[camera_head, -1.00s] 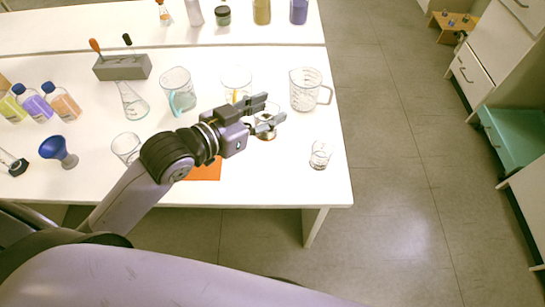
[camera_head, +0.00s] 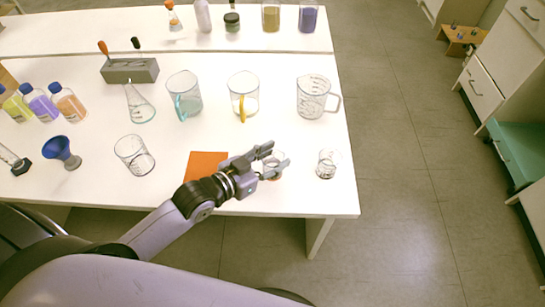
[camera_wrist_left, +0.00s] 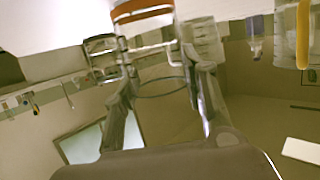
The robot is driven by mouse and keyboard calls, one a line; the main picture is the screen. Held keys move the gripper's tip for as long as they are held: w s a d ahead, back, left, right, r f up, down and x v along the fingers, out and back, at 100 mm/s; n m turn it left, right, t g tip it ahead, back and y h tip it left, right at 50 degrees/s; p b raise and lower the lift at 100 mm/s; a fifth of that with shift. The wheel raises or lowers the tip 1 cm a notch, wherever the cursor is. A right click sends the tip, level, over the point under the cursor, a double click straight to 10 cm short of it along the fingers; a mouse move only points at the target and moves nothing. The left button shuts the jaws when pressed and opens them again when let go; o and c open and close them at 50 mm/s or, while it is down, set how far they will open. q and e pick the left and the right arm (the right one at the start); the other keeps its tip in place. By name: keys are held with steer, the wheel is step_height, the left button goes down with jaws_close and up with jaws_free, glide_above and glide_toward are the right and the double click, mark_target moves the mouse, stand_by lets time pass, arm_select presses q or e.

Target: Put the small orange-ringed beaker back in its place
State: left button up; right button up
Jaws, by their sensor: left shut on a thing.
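The small orange-ringed beaker (camera_head: 277,163) is clear glass, between the fingers of my left gripper (camera_head: 271,162) near the table's front right. In the left wrist view its orange ring (camera_wrist_left: 144,20) shows at the top of the picture, and my left gripper (camera_wrist_left: 163,78) is closed around the glass. The fingers partly cover the beaker in the head view. I cannot tell if its base touches the table. An orange square mat (camera_head: 205,164) lies just left of the gripper. My right gripper is not in view.
A small clear beaker (camera_head: 327,164) stands right of the gripper, and a larger clear beaker (camera_head: 133,156) left of the mat. Behind are a yellow-handled jug (camera_head: 244,93), a teal-handled jug (camera_head: 184,95) and a clear measuring jug (camera_head: 313,97). The white table (camera_head: 300,203) ends close in front.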

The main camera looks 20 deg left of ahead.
arm_select(q)
steer(key=o, duration=1.2)
steer(key=shift+f, duration=0.1)
steer(key=shift+o, duration=0.6)
steer(key=shift+s, duration=0.1)
steer(key=v, duration=1.2)
